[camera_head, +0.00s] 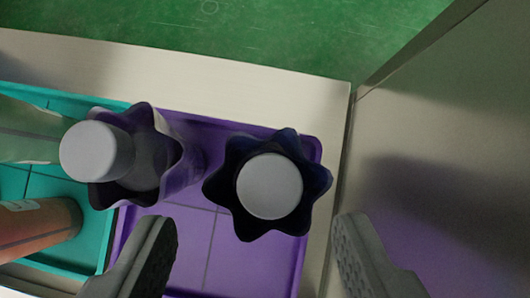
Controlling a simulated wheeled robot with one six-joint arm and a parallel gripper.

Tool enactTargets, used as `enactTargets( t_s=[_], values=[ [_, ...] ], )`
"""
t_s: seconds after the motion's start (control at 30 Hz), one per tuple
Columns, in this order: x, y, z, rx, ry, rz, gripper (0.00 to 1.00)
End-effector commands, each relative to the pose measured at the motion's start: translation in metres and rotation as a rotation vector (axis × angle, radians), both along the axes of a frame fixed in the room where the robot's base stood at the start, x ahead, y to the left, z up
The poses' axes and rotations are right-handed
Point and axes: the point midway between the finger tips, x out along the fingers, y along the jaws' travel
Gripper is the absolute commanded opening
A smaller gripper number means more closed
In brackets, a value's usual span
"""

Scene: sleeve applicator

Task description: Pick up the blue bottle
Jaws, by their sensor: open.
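The blue bottle (270,187) is seen from almost straight above in the purple tray. It has a round pale cap inside a dark navy, star-shaped outline. Its lower body is hidden beneath this outline. My gripper (255,225) is open, with one grey finger at the lower left and one at the lower right. The bottle's top lies between and slightly beyond the fingertips in the picture. No contact shows, and the height gap is hard to judge.
A purple bottle (174,163) with a similar star shape and white cap stands to the left. The purple tray (232,262) adjoins a teal tray (92,248) holding a green bottle (25,130) and an orange bottle (40,226). A pale wall (450,150) rises close on the right.

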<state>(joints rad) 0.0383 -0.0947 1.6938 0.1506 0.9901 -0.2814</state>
Motion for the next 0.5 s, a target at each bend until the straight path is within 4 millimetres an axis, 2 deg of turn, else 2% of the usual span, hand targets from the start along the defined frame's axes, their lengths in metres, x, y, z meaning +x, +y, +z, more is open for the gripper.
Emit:
enactTargets(
  t_s=[0.13, 0.5],
  values=[
    [0.010, 0.002, -0.017, 0.000, 0.000, 0.000, 0.55],
    [0.021, 0.001, -0.036, 0.000, 0.002, 0.000, 0.55]
  ],
)
